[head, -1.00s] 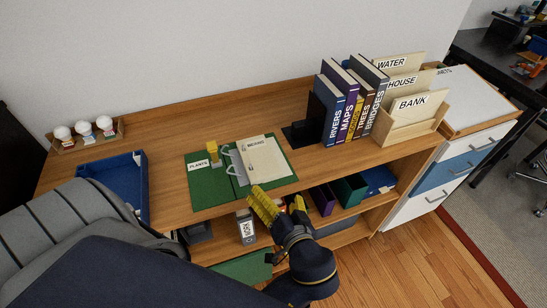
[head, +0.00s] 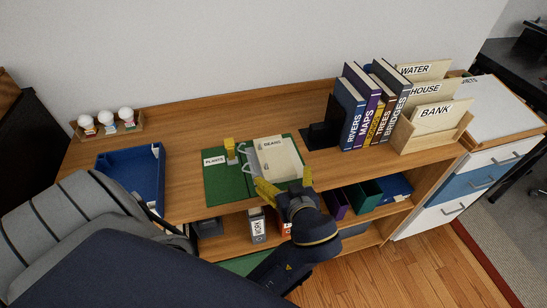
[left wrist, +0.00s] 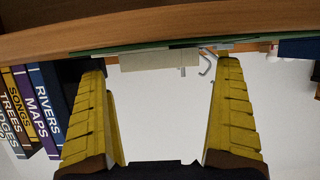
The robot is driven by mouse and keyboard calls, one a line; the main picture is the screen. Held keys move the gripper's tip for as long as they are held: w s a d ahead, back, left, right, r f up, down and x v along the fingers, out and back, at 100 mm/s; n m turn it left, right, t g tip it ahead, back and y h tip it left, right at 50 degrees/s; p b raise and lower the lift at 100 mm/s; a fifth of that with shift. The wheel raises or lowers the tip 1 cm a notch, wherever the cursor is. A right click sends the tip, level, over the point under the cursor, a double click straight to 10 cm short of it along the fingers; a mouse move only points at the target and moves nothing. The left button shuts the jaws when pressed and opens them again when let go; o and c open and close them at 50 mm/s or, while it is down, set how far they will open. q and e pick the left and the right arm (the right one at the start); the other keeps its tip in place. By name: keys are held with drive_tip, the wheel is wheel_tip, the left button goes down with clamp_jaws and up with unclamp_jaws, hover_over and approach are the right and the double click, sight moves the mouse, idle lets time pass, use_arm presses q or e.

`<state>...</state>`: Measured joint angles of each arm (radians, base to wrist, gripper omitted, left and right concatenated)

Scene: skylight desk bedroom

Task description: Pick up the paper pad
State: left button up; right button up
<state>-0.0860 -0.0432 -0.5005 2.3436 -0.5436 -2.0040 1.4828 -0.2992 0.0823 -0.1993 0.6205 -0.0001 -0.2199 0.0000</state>
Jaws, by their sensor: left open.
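The paper pad (head: 277,154), cream and labelled BEANS, lies flat on the right half of an open green ring binder (head: 228,186) near the desk's front edge. White metal rings stand along the pad's left side. My left gripper (head: 287,186) is open and empty at the pad's near edge, its yellow fingers partly hiding that edge. In the left wrist view, which looks upside down, the pad (left wrist: 150,61) shows between and beyond the open fingers (left wrist: 160,75). I cannot tell whether a finger touches it. My right gripper is not in view.
A yellow object (head: 229,149) stands on the binder's left half. A blue tray (head: 133,172) is at left, upright books (head: 370,110) and a wooden file holder (head: 432,132) at right. Below the desk edge is a shelf with boxes (head: 257,225).

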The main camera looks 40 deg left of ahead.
sight(281, 174)
use_arm(q)
drive_tip(key=shift+x, duration=2.4)
drive_tip(key=shift+f, duration=0.1)
